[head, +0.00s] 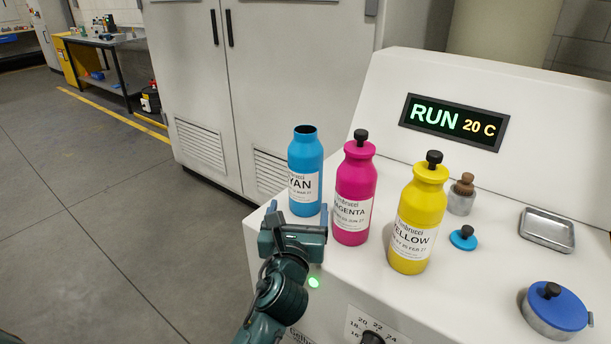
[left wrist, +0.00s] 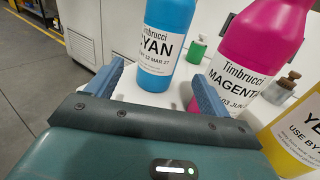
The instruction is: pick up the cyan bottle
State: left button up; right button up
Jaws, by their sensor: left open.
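The cyan bottle (head: 305,165) stands upright and uncapped at the left end of the white machine top, its dark mouth showing. Its label partly shows in both views, and it also shows in the left wrist view (left wrist: 167,40). My left gripper (head: 298,212) is open just in front of the bottle's lower part. In the left wrist view the two blue fingers (left wrist: 156,73) point toward the bottle, one on each side of its base as seen there. The bottle appears just beyond the fingertips; I cannot tell whether it is between them. My right gripper is not in view.
A magenta bottle (head: 354,190) stands close on the right, near my right-hand finger, then a yellow bottle (head: 417,225). A small blue cap (head: 463,238), a corked jar (head: 461,197), a metal tray (head: 547,229) and a blue-lidded tin (head: 555,308) lie farther right. The panel (head: 453,122) reads RUN 20 C.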

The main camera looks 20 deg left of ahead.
aim_at(304, 183)
pick_arm(q)
jog(key=w, duration=0.2)
jog(key=w+a, duration=0.1)
jog(key=w, duration=0.2)
jog(key=shift+w, duration=0.1)
jog(key=shift+w+a+r, duration=0.15)
jog(key=shift+w, duration=0.75)
jog(key=shift+w+a+r, duration=0.1)
jog(key=shift+w, duration=0.75)
jog(key=shift+w+a+r, duration=0.15)
jog(key=shift+w, duration=0.75)
jog(key=c, duration=1.4)
jog(key=shift+r, duration=0.25)
